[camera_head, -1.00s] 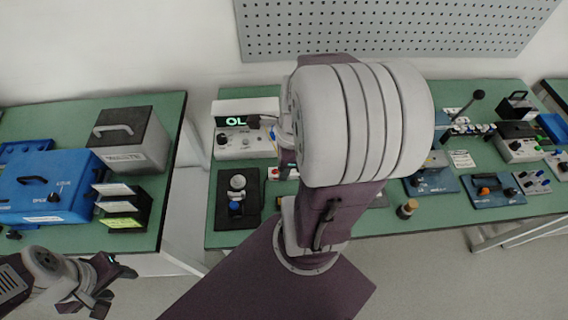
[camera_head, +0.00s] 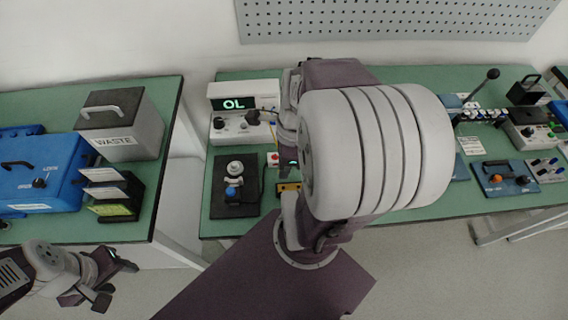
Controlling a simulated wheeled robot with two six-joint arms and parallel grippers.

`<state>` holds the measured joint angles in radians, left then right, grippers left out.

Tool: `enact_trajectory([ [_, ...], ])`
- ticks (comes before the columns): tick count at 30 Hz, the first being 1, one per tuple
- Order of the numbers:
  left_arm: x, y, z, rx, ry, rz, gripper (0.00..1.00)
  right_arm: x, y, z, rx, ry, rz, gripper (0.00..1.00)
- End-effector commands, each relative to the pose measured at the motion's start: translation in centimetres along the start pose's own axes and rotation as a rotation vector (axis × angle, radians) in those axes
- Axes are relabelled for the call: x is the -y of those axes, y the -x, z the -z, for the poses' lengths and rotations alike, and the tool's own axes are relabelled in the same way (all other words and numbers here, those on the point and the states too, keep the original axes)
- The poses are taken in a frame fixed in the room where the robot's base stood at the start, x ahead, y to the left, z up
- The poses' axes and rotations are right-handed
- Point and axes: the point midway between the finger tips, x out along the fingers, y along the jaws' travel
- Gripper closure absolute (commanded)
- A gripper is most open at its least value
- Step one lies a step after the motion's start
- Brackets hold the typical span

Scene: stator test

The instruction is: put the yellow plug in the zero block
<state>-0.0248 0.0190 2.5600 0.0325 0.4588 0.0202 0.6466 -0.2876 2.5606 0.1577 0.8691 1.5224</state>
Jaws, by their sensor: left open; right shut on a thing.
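My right arm covers the middle of the bench. Its gripper (camera_head: 289,161) shows only in part behind the arm links, near the bench's middle. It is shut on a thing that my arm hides. I cannot make out the yellow plug anywhere. A small brass-yellow bar with two dark holes (camera_head: 289,187) lies just below that gripper in the picture, partly covered by my arm. It may be the zero block, but I cannot read a label. My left gripper (camera_head: 115,281) is open and empty at the lower left, in front of the left bench.
A meter with a lit "OL" display (camera_head: 240,103) stands behind a dark board with stacked parts and a blue knob (camera_head: 234,193). The left bench holds a grey WASTE box (camera_head: 130,125), a blue case (camera_head: 45,175) and card holders (camera_head: 110,190). Devices with knobs (camera_head: 505,178) stand at right.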

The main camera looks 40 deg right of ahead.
Motion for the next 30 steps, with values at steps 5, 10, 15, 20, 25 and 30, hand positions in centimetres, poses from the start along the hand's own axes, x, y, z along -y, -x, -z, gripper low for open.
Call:
enact_trajectory([
  [5, 0.1, -2.9, -0.3, 0.000, 0.000, 0.000, 0.51, 0.0, -2.9, 0.4, 0.000, 0.000, 0.001, 1.00],
  [10, 0.1, -5.0, -0.5, 0.000, 0.000, 0.000, 0.51, 0.0, -4.9, 0.6, 0.000, 0.000, 0.001, 1.00],
  [15, 0.1, -6.0, -0.6, 0.000, 0.000, 0.000, 0.51, 0.0, -5.9, 0.7, 0.000, 0.000, 0.001, 1.00],
  [20, 0.1, -5.9, -0.6, 0.000, 0.000, 0.000, 0.51, 0.0, -5.8, 0.7, 0.000, 0.000, 0.001, 1.00],
  [25, 0.1, -5.9, -0.6, 0.000, 0.000, 0.000, 0.51, 0.0, -5.8, 0.7, 0.000, 0.000, 0.001, 1.00],
  [30, 0.1, -6.2, -0.7, 0.000, 0.000, 0.000, 0.51, 0.0, -6.2, 0.8, 0.000, 0.000, 0.001, 1.00],
])
